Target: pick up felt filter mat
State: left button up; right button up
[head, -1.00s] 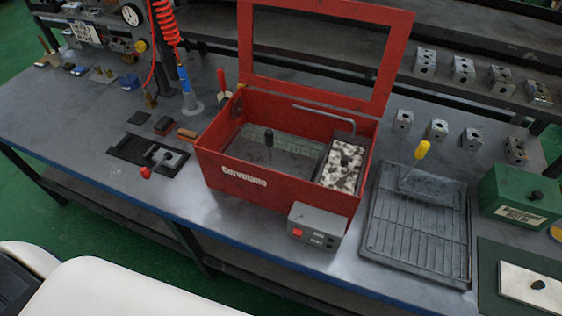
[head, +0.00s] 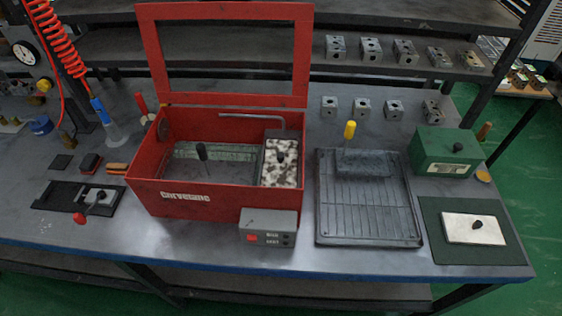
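Two pads could be the felt filter mat. One is a white pad stained with dark blotches (head: 283,174), with a black knob, in the right part of the red washer box (head: 150,190). The other is a clean, pale flat pad (head: 460,232), also with a black knob, lying on a dark green sheet (head: 440,250) at the right end of the bench. I cannot tell for sure which is meant. Both are uncovered from above. Neither of my grippers shows in the head view.
The red lid frame (head: 230,100) stands open behind the box. A grey control box (head: 268,228) sits at its front. A dark drain tray (head: 365,225) and a green box (head: 440,150) stand to the right. Several metal valve blocks (head: 361,107) line the back.

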aim_at(280, 169)
jog(key=k+j+z, duration=0.15)
jog(key=z, duration=0.2)
jog(key=k+j+z, duration=0.2)
jog(key=z, duration=0.2)
jog(key=k+z, duration=0.2)
jog(key=z, duration=0.15)
